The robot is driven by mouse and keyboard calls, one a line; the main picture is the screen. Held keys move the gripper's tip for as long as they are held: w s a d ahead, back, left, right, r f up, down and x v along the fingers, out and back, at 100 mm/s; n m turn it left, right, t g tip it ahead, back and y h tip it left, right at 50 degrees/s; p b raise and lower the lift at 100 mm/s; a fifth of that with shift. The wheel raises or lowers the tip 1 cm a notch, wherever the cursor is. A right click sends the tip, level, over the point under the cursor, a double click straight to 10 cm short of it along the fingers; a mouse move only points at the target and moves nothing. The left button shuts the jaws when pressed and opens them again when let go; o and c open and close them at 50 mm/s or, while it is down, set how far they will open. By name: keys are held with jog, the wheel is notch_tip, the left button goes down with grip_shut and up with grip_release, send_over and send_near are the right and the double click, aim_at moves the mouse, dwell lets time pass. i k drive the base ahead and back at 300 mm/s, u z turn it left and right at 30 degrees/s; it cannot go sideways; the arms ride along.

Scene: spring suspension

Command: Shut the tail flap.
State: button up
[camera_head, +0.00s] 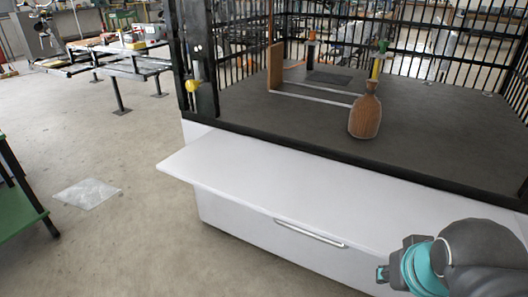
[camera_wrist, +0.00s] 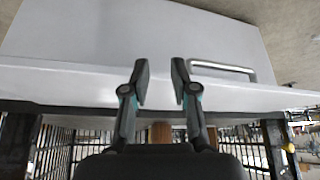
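The tail flap (camera_head: 270,185) is a white panel that juts outward from the front edge of the caged platform, so it stands open. In the wrist view the flap (camera_wrist: 60,85) is a pale band across the picture, seen upside down. A metal bar handle (camera_head: 308,233) shows just below its outer edge, and in the wrist view the handle (camera_wrist: 222,66) is right of the fingers. My gripper (camera_wrist: 160,82) is open with an empty gap between its fingers. In the head view my gripper (camera_head: 384,273) is near the flap's outer edge, right of the handle; contact cannot be told.
A brown bottle-shaped object (camera_head: 366,112) stands on the dark platform (camera_head: 230,105) behind the flap, inside black bars. A green-topped table (camera_head: 18,212) is at the left edge. A clear sheet (camera_head: 87,193) lies on open concrete floor.

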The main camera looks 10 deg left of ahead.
aim_at(342, 206)
jog(key=u, duration=0.75)
jog(key=k, duration=1)
jog(key=z, duration=0.15)
